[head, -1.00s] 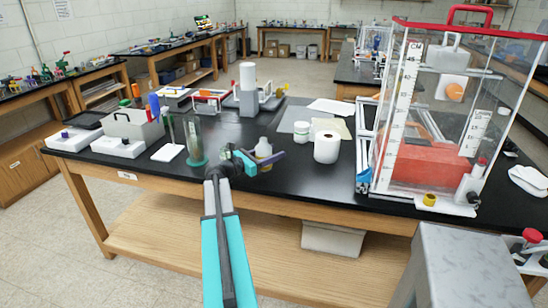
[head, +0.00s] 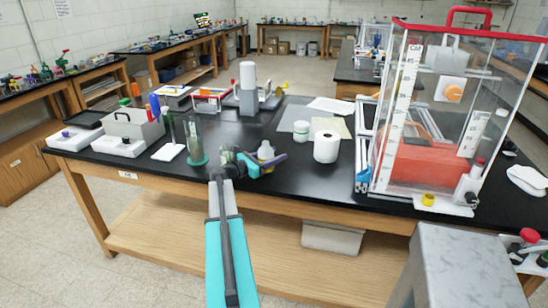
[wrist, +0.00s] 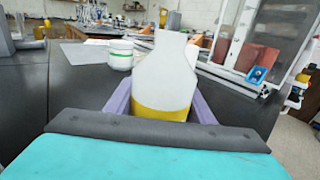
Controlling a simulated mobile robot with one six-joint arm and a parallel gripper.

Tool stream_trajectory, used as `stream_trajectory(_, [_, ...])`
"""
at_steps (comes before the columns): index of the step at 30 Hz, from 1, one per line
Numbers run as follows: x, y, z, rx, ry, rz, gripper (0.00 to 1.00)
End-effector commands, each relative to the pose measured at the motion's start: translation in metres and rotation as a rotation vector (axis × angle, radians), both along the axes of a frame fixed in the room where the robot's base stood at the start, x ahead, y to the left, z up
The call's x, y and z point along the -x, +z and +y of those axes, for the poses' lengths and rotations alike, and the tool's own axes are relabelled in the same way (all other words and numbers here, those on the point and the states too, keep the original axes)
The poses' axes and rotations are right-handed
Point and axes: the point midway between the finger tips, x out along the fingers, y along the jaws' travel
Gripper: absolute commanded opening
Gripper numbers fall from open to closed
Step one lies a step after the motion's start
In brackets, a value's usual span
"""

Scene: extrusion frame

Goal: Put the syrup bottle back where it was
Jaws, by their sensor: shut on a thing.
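The syrup bottle (head: 265,152) is pale with yellow in its lower part. In the wrist view the bottle (wrist: 165,75) stands between the two purple fingers of my gripper (wrist: 161,105), which is shut on it. In the head view my gripper (head: 264,160) is over the near part of the black bench, left of the white roll. The bottle's lower end is hidden by my gripper and wrist, so I cannot tell whether it touches the bench top.
A white roll (head: 326,146) and a small white jar (head: 301,131) stand to the right. A glass cylinder on a green base (head: 196,145) stands close on the left. A large clear red-edged case (head: 420,110) fills the right end. The bench (head: 250,128) is bare behind the bottle.

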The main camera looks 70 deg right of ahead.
Motion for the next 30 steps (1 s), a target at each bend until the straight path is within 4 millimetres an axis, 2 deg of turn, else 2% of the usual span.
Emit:
stream_trajectory(6, [0.000,-0.010,0.000,0.000,0.000,0.000,0.22])
stream_trajectory(18, [0.000,-0.014,0.000,0.000,0.000,0.000,0.22])
stream_trajectory(19, [0.000,-0.014,0.000,0.000,0.000,0.000,0.52])
stream_trajectory(21, [0.000,-0.013,0.000,0.000,0.001,0.000,0.64])
stream_trajectory(22, [0.000,-0.013,0.000,0.000,0.001,0.000,0.67])
stream_trajectory(30, [-0.001,-0.013,0.000,0.000,0.001,0.000,0.67])
